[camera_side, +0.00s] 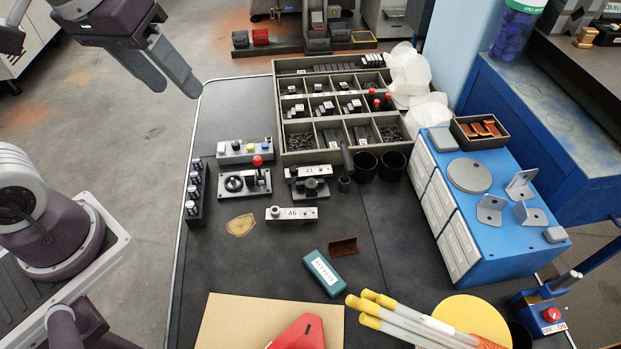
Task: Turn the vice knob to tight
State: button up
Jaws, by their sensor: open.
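A small vice (311,172) stands on the dark bench near the middle, with a pale block marked with a number at its back. A dark round knob (311,186) sits at its front; its setting is too small to read. To its left a grey panel (243,184) carries a black handwheel and a red-topped lever, and I cannot tell for certain which control is the task's knob. My gripper (172,78) is at the upper left, high above the floor beyond the bench's left edge. Its two dark fingers are apart and empty, far from the vice.
A divided parts tray (276,98) stands behind the vice. A button box (245,151), a dark rack (195,194) and a block marked 46 (291,214) surround it. Black cups (392,166) stand at right, beside a blue drawer cabinet (486,230).

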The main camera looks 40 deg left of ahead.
jog(key=w+d+f+n+g, duration=0.1)
jog(key=w+f+n, duration=0.15)
jog(key=w, duration=0.25)
jog(key=w+d+f+n+g, duration=0.1)
jog(key=w+d+f, duration=0.15)
jog(key=w, duration=0.35)
jog(key=n+g, duration=0.2)
jog(key=n, duration=0.4)
send_over(311, 184)
notch_tip(311, 184, down, 20)
jog(key=r, duration=0.1)
jog(key=shift+n, duration=0.25)
notch_tip(311, 184, down, 10)
jog(key=shift+s, duration=0.1)
jog(key=shift+c, duration=0.2)
grip_shut()
